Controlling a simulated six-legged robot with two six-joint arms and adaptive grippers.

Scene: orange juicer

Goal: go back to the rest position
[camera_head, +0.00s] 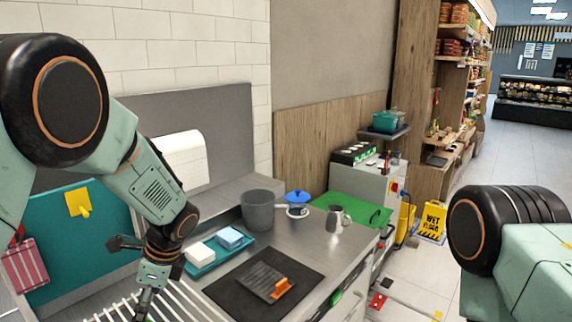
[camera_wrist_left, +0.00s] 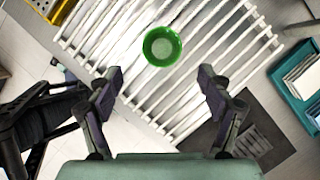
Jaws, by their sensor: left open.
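My left arm reaches down from the left in the head view, over the white slatted rack (camera_head: 108,312). My left gripper is at the bottom edge there, partly cut off. In the left wrist view my left gripper (camera_wrist_left: 161,80) has its two fingers spread wide with nothing between them. A green round cup or bowl (camera_wrist_left: 162,46) is on the slatted rack beyond the fingertips, apart from them. Part of my right arm shows at the right of the head view; its gripper is out of the picture.
The steel counter right of my left arm holds a teal tray (camera_head: 192,270) with white and blue blocks, a dark mat (camera_head: 222,290) with an orange-handled tool, a grey bin (camera_head: 258,210), a blue-lidded container (camera_head: 297,204), a metal jug (camera_head: 334,219) and a green mat (camera_head: 352,209).

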